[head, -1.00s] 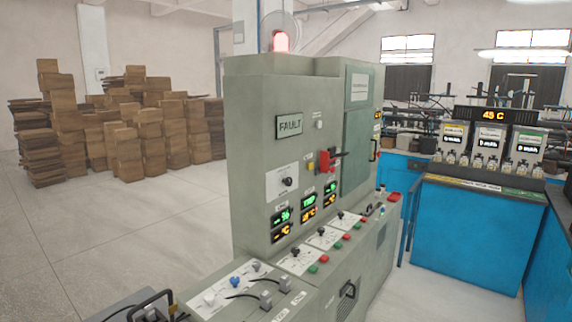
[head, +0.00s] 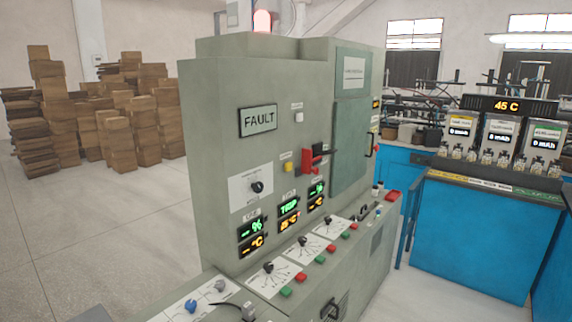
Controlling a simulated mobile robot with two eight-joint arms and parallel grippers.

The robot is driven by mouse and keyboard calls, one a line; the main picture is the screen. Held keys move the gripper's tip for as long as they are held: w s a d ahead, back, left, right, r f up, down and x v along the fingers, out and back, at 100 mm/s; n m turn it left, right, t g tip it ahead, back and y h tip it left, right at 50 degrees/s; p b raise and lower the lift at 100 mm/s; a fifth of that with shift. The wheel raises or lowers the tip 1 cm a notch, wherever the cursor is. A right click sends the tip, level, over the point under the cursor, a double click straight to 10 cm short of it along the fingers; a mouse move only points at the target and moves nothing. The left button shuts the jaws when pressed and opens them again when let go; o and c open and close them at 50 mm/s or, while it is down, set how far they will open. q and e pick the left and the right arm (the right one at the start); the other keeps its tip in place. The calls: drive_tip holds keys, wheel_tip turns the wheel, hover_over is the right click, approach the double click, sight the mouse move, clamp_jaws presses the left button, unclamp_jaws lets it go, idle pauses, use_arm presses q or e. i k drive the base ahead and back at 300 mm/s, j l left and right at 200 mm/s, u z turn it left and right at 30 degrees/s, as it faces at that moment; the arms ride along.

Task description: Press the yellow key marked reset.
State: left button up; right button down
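A small yellow key (head: 288,168) sits on the upright front of the grey-green control cabinet (head: 215,120), with a small label above it that is too small to read. It is left of a red lever switch (head: 311,158) and below and right of the FAULT panel (head: 258,121). Neither of my grippers shows in the head view.
A sloping desk with knobs (head: 268,267) and red and green buttons juts out below the cabinet's displays. A red beacon (head: 262,21) is lit on top. Blue benches (head: 470,235) stand at right. Brown stacks (head: 120,125) stand back left. The left floor is clear.

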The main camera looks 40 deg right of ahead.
sight(288, 166)
drive_tip(key=i+l, duration=0.1)
drive_tip(key=l, duration=0.35)
drive_tip(key=i+l, duration=0.15)
drive_tip(key=l, duration=0.3)
drive_tip(key=i+l+u, duration=0.1)
drive_tip(key=l, duration=0.3)
drive_tip(key=i+l, duration=0.1)
drive_tip(key=l, duration=0.35)
drive_tip(key=i+l, duration=0.15)
drive_tip(key=l, duration=0.3)
drive_tip(key=i+l, duration=0.1)
drive_tip(key=l, duration=0.35)
drive_tip(key=i+l+u, duration=0.1)
drive_tip(key=l, duration=0.35)
